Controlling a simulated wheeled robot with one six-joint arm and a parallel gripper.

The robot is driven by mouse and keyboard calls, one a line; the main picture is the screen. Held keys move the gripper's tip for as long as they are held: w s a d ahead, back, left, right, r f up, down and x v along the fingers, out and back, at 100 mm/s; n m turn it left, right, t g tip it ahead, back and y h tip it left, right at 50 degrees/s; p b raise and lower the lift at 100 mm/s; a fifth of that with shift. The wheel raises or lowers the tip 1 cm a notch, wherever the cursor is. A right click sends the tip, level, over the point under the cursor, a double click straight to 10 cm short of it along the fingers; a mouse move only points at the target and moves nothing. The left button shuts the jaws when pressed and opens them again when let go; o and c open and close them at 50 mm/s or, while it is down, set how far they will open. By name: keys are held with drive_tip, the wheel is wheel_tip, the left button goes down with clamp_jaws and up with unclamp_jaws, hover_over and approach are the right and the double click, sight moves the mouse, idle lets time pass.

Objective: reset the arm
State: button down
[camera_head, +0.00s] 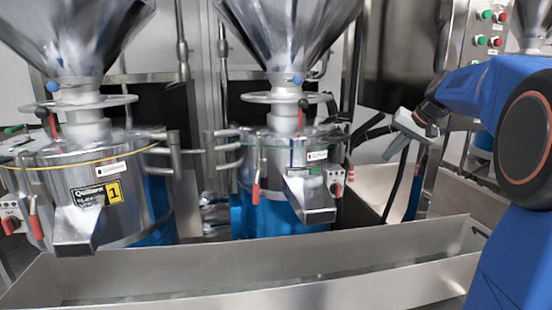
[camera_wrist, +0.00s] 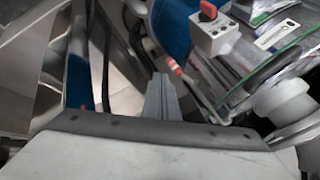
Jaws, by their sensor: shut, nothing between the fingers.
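My blue arm comes in from the right side of the head view and reaches left. My gripper (camera_head: 392,152) is at its end, to the right of the middle grinder (camera_head: 263,160) and apart from it. In the wrist view my gripper (camera_wrist: 162,84) shows its two grey fingers together, with nothing between them. The grinder's steel lid and blue body fill the upper right of that view, with a small control box (camera_wrist: 212,36) with a red knob and a red-tipped handle (camera_wrist: 174,66).
A second grinder (camera_head: 110,185) stands at the left. A long steel trough (camera_head: 250,270) runs along the front. A panel with green and red buttons (camera_head: 488,30) is at the upper right. A black cable (camera_head: 397,180) hangs near my gripper.

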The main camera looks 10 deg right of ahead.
drive_tip(key=s+a+f+n+g, duration=0.1)
drive_tip(key=s+a+f, duration=0.1)
drive_tip(key=s+a, duration=0.35)
drive_tip(key=s+a+f+n+h, duration=0.1)
drive_tip(key=s+a+f, duration=0.2)
drive_tip(key=s+a, duration=0.25)
drive_tip(key=s+a+f+n+g, duration=0.1)
drive_tip(key=s+a+f, duration=0.1)
drive_tip(key=s+a, duration=0.4)
drive_tip(key=s+a+f+n, duration=0.1)
drive_tip(key=s+a+f, duration=0.1)
drive_tip(key=s+f, duration=0.5)
drive_tip(key=s+a+f+n+h, duration=0.1)
drive_tip(key=s+a+f+n, duration=0.1)
drive_tip(key=s+f, duration=0.5)
drive_tip(key=s, duration=0.5)
drive_tip(key=shift+s+a, duration=0.2)
